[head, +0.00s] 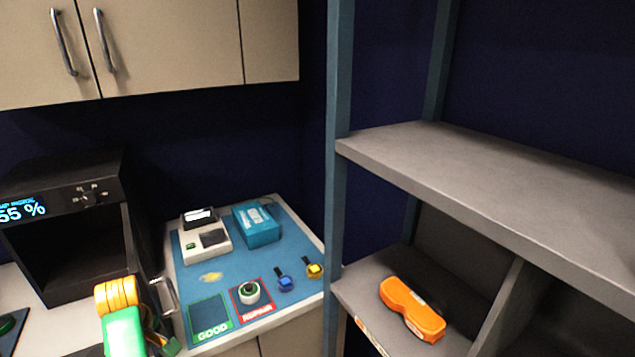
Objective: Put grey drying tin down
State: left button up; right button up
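No grey drying tin can be made out for certain. A small round pale object with a dark green centre (249,291) sits on the red REPAIR square (262,309) of the blue mat; I cannot tell if it is the tin. An orange and green part (122,318), which looks like my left gripper or wrist, shows at the bottom left, in front of the counter and left of the mat. Its fingertips and anything held are not clear. My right gripper is not in view.
The blue mat (215,265) bears a white device (205,238), a blue box (257,225), a blue watch (285,283) and a yellow one (314,269). The green GOOD square (210,318) is clear. A black machine (65,225) stands left, an orange case (412,308) on the right shelf.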

pick_arm(q)
jog(key=s+a+r, duration=0.5)
jog(key=a+r, duration=0.1)
jog(key=a, duration=0.5)
jog(key=s+a+r, duration=0.5)
jog(key=a+r, duration=0.1)
jog(key=a, duration=0.5)
jog(key=w+d+f+m, duration=0.1)
jog(key=w+d+f, duration=0.4)
jog(key=d+f, duration=0.4)
jog(key=w+d+f+m, duration=0.15)
jog(key=d+f, duration=0.35)
jog(key=d, duration=0.6)
jog(key=d+r+m, duration=0.1)
jog(key=d+r, duration=0.4)
jog(key=d, duration=0.3)
jog(key=d+r, duration=0.5)
jog(key=d, duration=0.3)
jog(key=s+d+r+m+t+h, duration=0.1)
jog(key=s+d+r+m+h, duration=0.15)
jog(key=s+r+m, duration=0.7)
jog(key=w+f+m+b, duration=0.2)
jog(key=f+b, duration=0.4)
jog(key=f, duration=0.6)
jog(key=shift+w+m+y, duration=0.35)
jog(key=shift+w+m, duration=0.05)
jog(key=shift+w, duration=0.45)
